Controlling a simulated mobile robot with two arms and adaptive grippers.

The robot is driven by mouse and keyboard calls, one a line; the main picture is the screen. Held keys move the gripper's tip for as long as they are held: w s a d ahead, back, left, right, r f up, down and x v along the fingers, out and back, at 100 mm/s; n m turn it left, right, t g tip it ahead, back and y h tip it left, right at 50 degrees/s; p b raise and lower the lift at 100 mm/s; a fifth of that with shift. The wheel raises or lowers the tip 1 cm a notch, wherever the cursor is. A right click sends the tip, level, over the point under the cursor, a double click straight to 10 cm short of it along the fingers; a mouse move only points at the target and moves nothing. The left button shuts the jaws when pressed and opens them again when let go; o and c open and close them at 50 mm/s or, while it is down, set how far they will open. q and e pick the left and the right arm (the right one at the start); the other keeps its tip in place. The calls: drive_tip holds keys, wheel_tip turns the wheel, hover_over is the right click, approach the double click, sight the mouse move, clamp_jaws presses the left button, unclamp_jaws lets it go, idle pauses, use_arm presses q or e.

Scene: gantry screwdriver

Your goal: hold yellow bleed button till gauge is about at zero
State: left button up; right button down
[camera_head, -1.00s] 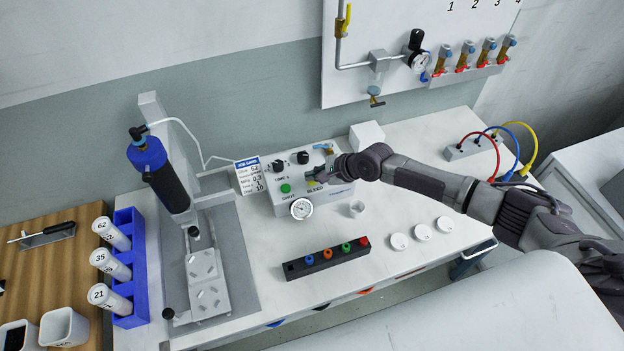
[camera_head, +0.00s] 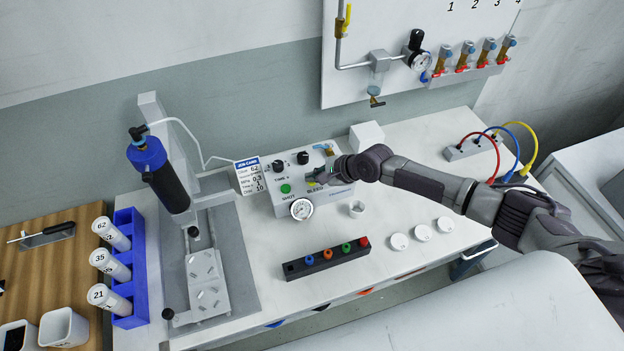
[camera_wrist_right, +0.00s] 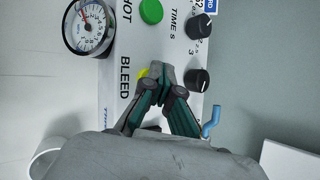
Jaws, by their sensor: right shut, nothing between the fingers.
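The dispenser control box (camera_head: 327,203) stands on the bench, with a green SHOT button (camera_head: 286,188), two black knobs and a round gauge (camera_head: 301,209) on its front. The gauge also shows in the right wrist view (camera_wrist_right: 88,27); its red needle points to the upper left of the dial, and I cannot read the exact value. The yellow bleed button (camera_wrist_right: 143,74) is mostly hidden behind the fingers, beside the word BLEED. My right gripper (camera_head: 314,178) is shut and empty, its fingertips at the button; whether they press it I cannot tell. My left gripper is not in view.
A job card (camera_head: 250,176) leans at the box's left side. A black rack (camera_head: 327,259) with coloured tips lies in front, and white caps (camera_head: 422,232) lie to the right. The dispensing stand (camera_head: 205,270) is at left. A white block (camera_head: 366,135) sits behind the box.

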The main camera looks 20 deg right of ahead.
idle(0.9)
drive_tip(key=shift+r+p, duration=0.85)
drive_tip(key=shift+p, duration=0.2)
drive_tip(key=shift+r, duration=0.1)
wheel_tip(320, 180, up, 5)
drive_tip(key=p, duration=0.5)
drive_tip(key=shift+p, duration=0.35)
